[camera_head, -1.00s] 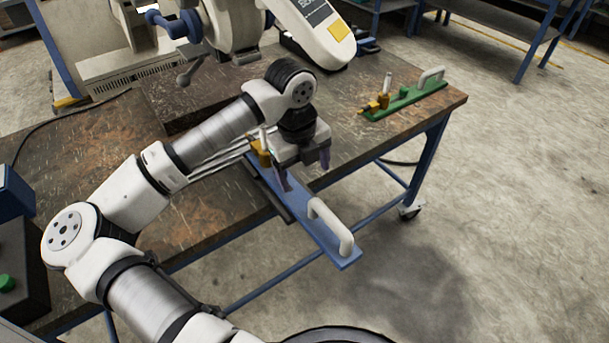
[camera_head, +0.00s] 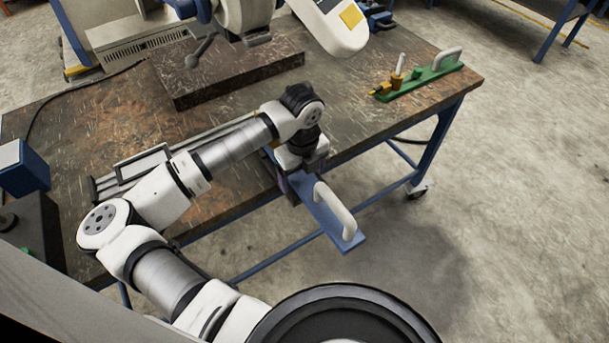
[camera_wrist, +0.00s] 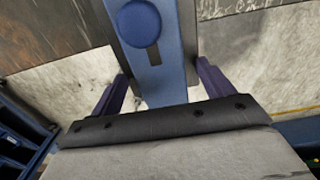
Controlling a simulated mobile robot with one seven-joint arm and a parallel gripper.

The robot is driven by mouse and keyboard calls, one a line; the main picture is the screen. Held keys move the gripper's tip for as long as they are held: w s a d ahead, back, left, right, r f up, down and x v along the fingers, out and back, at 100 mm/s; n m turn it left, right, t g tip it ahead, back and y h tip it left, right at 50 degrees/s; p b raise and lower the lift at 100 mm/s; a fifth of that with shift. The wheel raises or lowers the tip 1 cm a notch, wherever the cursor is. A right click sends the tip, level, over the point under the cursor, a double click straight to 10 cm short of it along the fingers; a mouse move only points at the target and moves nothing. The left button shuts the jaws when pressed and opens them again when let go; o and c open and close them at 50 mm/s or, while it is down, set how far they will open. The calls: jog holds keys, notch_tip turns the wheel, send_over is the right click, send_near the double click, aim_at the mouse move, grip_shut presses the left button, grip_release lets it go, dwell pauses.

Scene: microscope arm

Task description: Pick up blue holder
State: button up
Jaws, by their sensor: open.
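The blue holder (camera_head: 321,219) is a long blue plate with a white handle. It lies at the table's front edge, and its handle end juts out past the edge. My gripper (camera_head: 305,178) is down over the plate, just behind the handle, and hides part of it. In the wrist view the blue plate (camera_wrist: 162,78) with its round blue knob (camera_wrist: 138,22) runs between the two open fingers of my gripper (camera_wrist: 162,74). The fingers stand one on each side of the plate. I cannot tell whether either touches it.
A green holder (camera_head: 425,77) with a white handle lies at the table's right end. A large machine with a white arm (camera_head: 335,25) stands behind, by a dark block (camera_head: 230,75). The wooden table (camera_head: 90,125) has bare room at left.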

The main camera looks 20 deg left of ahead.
jog(key=c, duration=1.6)
jog(key=shift+c, duration=0.2)
jog(key=shift+w+r, duration=0.1)
jog(key=shift+r, duration=0.15)
